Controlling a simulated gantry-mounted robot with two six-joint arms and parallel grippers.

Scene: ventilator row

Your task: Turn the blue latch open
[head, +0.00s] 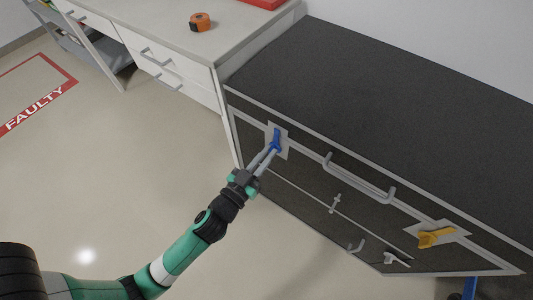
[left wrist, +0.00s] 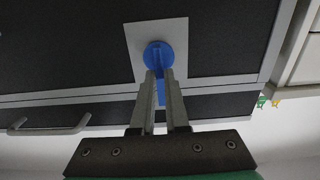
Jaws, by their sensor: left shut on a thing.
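The blue latch (head: 276,139) sits on a light grey plate (head: 283,150) at the upper left of the dark cabinet front. In the left wrist view the latch (left wrist: 158,55) shows a round blue hub with a narrow handle reaching down between my fingers. My left gripper (head: 273,151) is shut on the latch handle; its two fingers also show in the left wrist view (left wrist: 160,92), one on each side of the handle. The far end of the handle is partly hidden between the fingers. My right gripper is not in view.
A yellow latch (head: 436,237) is at the right of the cabinet front. A grey bar handle (head: 358,178) lies between the latches, with smaller fittings below. A white drawer unit (head: 165,70) with an orange tape measure (head: 201,22) on top stands at the left. The floor at left is open.

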